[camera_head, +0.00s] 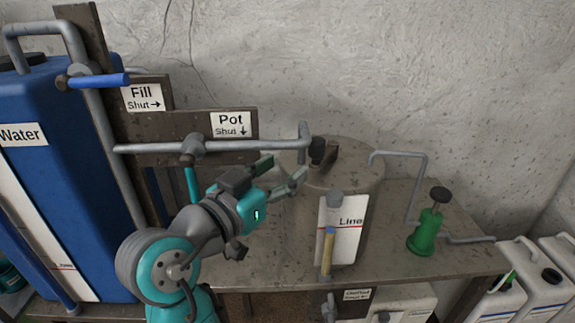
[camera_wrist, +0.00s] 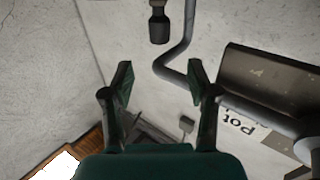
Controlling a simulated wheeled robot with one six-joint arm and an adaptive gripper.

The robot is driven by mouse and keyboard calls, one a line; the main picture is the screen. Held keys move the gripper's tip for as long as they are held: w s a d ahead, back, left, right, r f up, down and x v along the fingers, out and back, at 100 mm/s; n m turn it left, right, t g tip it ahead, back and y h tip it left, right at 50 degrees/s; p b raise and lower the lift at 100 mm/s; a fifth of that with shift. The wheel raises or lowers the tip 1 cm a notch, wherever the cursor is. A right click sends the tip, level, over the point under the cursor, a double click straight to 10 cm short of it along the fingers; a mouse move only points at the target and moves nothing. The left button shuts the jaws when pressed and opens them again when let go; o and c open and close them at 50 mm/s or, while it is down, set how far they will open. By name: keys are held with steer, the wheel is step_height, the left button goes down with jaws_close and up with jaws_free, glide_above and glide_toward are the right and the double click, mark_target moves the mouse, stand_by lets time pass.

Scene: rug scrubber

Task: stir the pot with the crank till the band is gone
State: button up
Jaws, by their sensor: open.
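The pot (camera_head: 382,172) is a grey metal cylinder on the bench. A crank with an upright dark handle (camera_head: 317,150) sits on its lid; a dark knob, seemingly this handle, shows at the top of the wrist view (camera_wrist: 159,27). My gripper (camera_head: 282,170) is open and empty, left of the handle and apart from it. In the wrist view its fingers (camera_wrist: 160,83) are spread below the knob. A grey-capped tube on the pot's front, beside a white "Line" plate (camera_head: 348,235), shows a yellowish section (camera_head: 327,252), perhaps the band. The pot's inside is hidden.
A grey pipe (camera_head: 275,145) runs above my gripper to the pot; it also crosses the wrist view (camera_wrist: 188,35). The "Pot Shut" sign (camera_head: 231,124) is on a board behind. A blue water tank (camera_head: 60,130) stands left, a green valve (camera_head: 425,232) right.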

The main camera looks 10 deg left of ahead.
mark_target(315, 147)
steer(key=w+d+n+y, duration=0.1)
steer(key=w, duration=0.2)
steer(key=w+d+n+y, duration=0.1)
steer(key=w+d+y, duration=0.1)
steer(key=w, duration=0.2)
steer(key=w+d+n+t+y, duration=0.1)
steer(key=w, duration=0.3)
steer(key=shift+d+r+y, duration=0.1)
steer(key=shift+d+y, duration=0.15)
steer(key=shift+y, duration=0.05)
stand_by(0.4)
jaws_close()
